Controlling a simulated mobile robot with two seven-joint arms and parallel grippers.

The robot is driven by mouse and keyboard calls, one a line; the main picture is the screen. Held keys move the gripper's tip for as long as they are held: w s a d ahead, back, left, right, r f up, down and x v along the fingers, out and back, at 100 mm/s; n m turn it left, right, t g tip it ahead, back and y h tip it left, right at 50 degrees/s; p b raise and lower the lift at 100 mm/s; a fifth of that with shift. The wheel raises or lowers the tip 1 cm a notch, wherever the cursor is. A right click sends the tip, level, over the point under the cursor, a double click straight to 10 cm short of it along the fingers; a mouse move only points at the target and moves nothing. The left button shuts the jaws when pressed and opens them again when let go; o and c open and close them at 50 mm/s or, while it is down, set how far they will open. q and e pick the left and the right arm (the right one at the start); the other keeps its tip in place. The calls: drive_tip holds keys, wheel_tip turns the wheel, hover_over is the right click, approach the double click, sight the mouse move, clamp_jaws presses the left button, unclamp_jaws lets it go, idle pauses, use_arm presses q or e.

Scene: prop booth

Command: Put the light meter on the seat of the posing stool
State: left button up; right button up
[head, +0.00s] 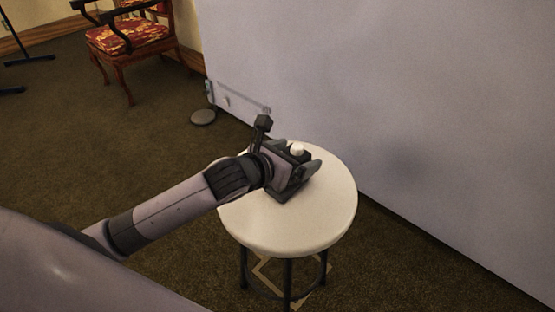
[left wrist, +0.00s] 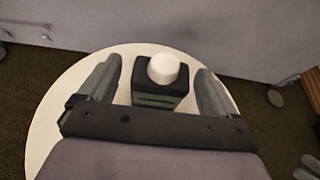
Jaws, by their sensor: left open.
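The posing stool (head: 325,220) stands in front of me with a round white seat and dark legs. Its seat also fills the middle of the left wrist view (left wrist: 52,112). The light meter (left wrist: 163,80), a dark box with a white dome, rests on the seat. In the head view its white dome (head: 298,149) shows above my gripper, which hides part of the body. My left gripper (head: 300,170) is over the seat, open, with one finger on each side of the meter. In the left wrist view gaps show between the fingers and the meter.
A large pale panel (head: 400,90) stands close behind and right of the stool. A wooden armchair with a red patterned seat (head: 128,36) is at the back left. A round grey disc (head: 203,117) lies by the panel's edge. Carpet left of the stool is clear.

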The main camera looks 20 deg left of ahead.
use_arm(q)
drive_tip(key=p+v, duration=0.2)
drive_tip(key=v, duration=0.9)
drive_tip(key=shift+s, duration=0.15)
use_arm(e)
drive_tip(key=shift+s+d+f+m+g+h, duration=0.15)
drive_tip(key=shift+s+d+f+g+h, duration=0.1)
drive_tip(key=shift+s+d, duration=0.2)
drive_tip(key=shift+s+d+f+m+g+h, duration=0.15)
drive_tip(key=shift+s+d+f, duration=0.15)
drive_tip(key=shift+d, duration=0.2)
use_arm(q)
drive_tip(key=shift+a+r, duration=0.1)
drive_tip(key=shift+r, duration=0.05)
use_arm(e)
drive_tip(key=shift+w+a+r, duration=0.1)
drive_tip(key=shift+w+r, duration=0.05)
drive_tip(key=shift+r, duration=0.05)
